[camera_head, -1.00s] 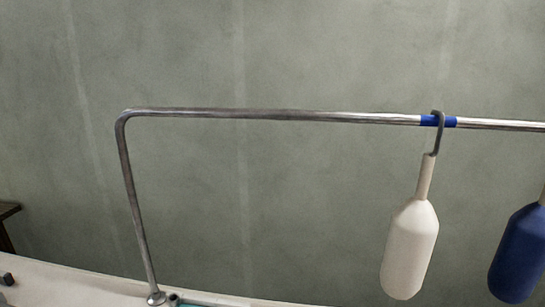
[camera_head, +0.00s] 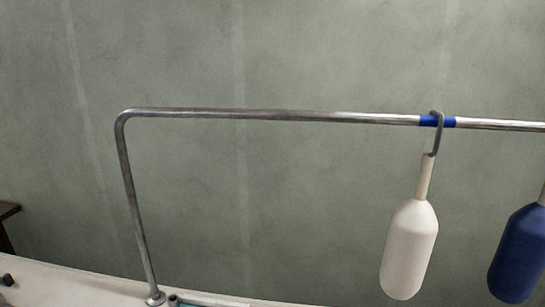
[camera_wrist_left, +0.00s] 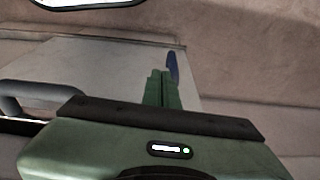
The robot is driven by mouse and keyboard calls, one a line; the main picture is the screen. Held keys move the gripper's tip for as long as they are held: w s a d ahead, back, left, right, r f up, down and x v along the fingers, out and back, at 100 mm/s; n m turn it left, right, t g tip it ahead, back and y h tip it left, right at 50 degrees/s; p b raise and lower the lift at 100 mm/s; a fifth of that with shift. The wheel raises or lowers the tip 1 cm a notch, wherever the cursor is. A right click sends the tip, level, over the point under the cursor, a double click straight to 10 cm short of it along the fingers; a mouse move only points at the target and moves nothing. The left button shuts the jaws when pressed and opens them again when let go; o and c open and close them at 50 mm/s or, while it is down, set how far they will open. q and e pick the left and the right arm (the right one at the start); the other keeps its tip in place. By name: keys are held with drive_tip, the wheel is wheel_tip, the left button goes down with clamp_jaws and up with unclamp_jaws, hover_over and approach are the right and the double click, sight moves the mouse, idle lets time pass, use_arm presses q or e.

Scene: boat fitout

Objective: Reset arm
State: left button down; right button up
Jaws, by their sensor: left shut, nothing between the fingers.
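My left gripper (camera_wrist_left: 163,76) shows in the left wrist view, with its green fingers together and nothing between them. It is not in the head view. My right gripper is in neither view. In the head view a white fender (camera_head: 409,248) hangs by a hook (camera_head: 438,135) from a metal rail (camera_head: 270,115), at a blue band on the rail. A blue fender (camera_head: 518,255) hangs at the right edge, partly cut off by the frame.
The rail bends down at the left to a base (camera_head: 155,298) on the white deck (camera_head: 75,288). A dark piece of furniture (camera_head: 8,212) stands at the far left. In the left wrist view a pale panel (camera_wrist_left: 110,65) lies beyond the fingers, with a grey tube (camera_wrist_left: 35,92) at the left and a small blue thing (camera_wrist_left: 172,67) behind the fingertips.

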use_arm(q)
drive_tip(key=s+a+f+g, duration=0.1)
drive_tip(key=s+a+f, duration=0.2)
drive_tip(key=s+f, duration=1.4)
drive_tip(key=shift+s, duration=0.2)
